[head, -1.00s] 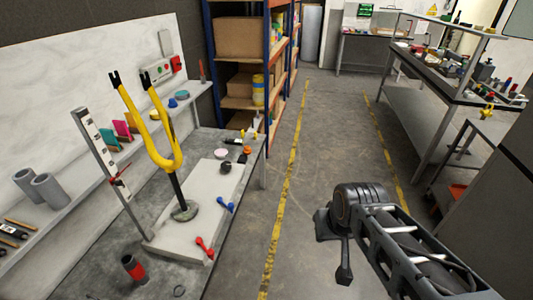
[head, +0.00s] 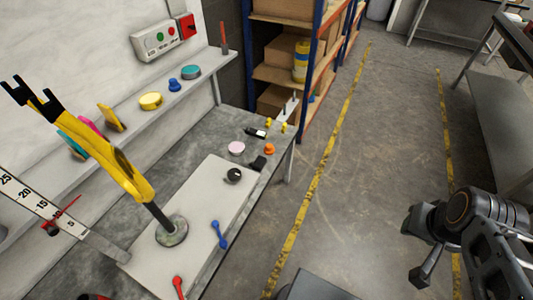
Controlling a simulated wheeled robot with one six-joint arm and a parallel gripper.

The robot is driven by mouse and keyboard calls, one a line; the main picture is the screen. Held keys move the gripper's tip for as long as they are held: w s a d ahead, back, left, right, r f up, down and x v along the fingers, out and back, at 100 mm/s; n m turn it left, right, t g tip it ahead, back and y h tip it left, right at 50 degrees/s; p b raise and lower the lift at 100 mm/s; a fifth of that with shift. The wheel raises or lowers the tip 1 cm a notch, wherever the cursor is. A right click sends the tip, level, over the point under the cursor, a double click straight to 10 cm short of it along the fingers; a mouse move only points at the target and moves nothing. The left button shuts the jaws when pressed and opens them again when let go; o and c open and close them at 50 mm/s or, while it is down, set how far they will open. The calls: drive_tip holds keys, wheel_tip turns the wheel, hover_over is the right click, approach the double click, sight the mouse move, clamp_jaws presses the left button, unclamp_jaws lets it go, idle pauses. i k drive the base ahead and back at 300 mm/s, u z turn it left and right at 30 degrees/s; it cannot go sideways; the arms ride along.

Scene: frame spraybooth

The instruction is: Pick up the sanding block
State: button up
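I cannot single out the sanding block for certain. A small dark block (head: 258,163) lies at the far end of the grey workbench (head: 203,135), beside a pale pink disc (head: 237,148) and an orange piece (head: 269,149); it is too small to identify. My gripper (head: 424,243) is at the right of the head view, over the floor and well apart from the bench. Its dark end parts show, but their opening is unclear. I see nothing held in it.
A yellow forked stand (head: 128,175) rises from a pale board (head: 200,215) holding a black knob (head: 234,175), with blue (head: 218,235) and red (head: 178,284) tools. A wall shelf (head: 130,130) carries coloured pieces. A storage rack (head: 318,65) stands behind.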

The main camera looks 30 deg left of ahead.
sight(258, 165)
drive_tip(key=u, duration=0.35)
drive_tip(key=i, duration=0.75)
drive_tip(key=u, duration=1.3)
drive_tip(key=i, duration=0.6)
drive_tip(key=u, duration=0.6)
